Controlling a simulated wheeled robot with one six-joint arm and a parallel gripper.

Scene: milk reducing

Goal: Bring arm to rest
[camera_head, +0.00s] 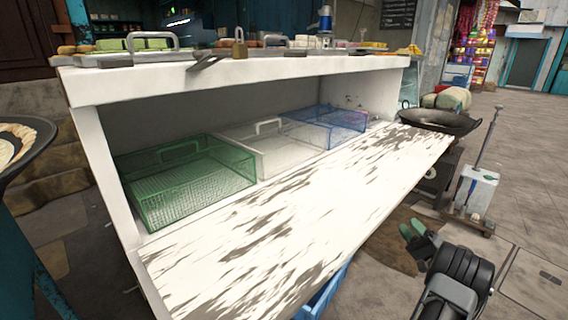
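My arm (455,285) shows at the bottom right, its dark rounded links in front of the stall's right front corner. My gripper (412,230) is at its far end, with green fingertips pointing up and left, over the dark patch of paving. I see nothing held in it. The fingertips are small here, and I cannot tell how far apart they are. The gripper appears apart from the counter's white front board (290,235).
The white stall holds a green basket (190,182), a white basket (285,150) and a blue basket (340,120). A dark wok (440,121) and a white wheeled box (476,190) stand right.

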